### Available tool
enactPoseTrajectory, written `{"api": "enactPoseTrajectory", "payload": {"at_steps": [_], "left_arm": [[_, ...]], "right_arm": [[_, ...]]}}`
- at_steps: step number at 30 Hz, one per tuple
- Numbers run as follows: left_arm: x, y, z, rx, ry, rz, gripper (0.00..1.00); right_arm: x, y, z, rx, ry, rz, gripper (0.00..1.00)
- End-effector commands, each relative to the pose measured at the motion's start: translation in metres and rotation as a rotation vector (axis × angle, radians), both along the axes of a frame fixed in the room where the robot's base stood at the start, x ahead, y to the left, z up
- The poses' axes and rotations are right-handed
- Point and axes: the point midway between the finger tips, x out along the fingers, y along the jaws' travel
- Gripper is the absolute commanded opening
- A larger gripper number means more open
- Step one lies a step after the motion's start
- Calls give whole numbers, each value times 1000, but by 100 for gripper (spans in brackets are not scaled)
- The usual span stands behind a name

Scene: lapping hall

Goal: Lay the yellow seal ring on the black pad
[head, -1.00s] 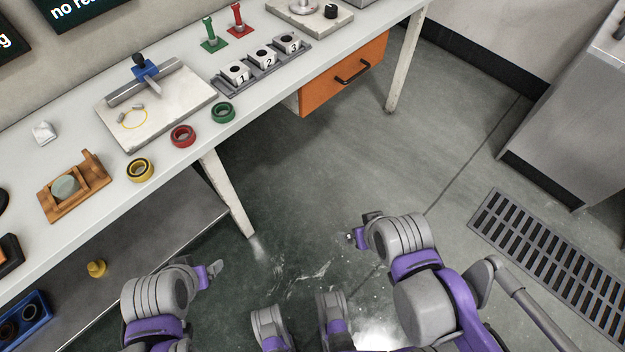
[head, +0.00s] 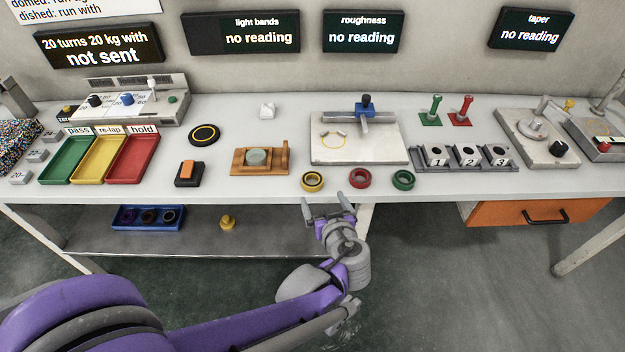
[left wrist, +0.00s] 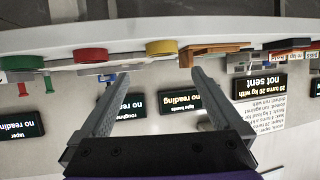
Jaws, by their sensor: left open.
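The yellow seal ring (head: 312,181), thick with a dark inner band, lies near the front edge of the bench, left of a red ring. It also shows in the upside-down left wrist view (left wrist: 161,48). The round black pad (head: 205,142), with a thin yellow circle on it, lies farther back to the left; I cannot make it out in the left wrist view. My left gripper (head: 328,206) is open and empty, just in front of the bench edge, near the yellow and red rings and apart from both. My right gripper is out of view.
The red ring (head: 359,178) and green ring (head: 403,180) lie to the right. A wooden holder (head: 279,161) with a grey-green disc and a black block with an orange top (head: 188,173) stand left of the yellow ring. A pale plate (head: 383,152) lies behind the rings.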

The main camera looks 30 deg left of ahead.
Motion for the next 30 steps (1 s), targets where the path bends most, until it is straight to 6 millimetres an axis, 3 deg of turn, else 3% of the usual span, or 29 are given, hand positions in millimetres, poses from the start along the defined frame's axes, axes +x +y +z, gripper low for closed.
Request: {"api": "enactPoseTrajectory", "payload": {"at_steps": [9, 16, 24, 30], "left_arm": [[33, 27, -16, 2, -19, 7, 100], [44, 39, -23, 0, -18, 5, 100], [67, 66, -39, 1, -18, 7, 100], [73, 69, -41, 0, -18, 3, 100]], "right_arm": [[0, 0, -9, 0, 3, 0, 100], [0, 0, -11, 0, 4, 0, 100], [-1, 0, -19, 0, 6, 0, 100], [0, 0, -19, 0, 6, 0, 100]]}}
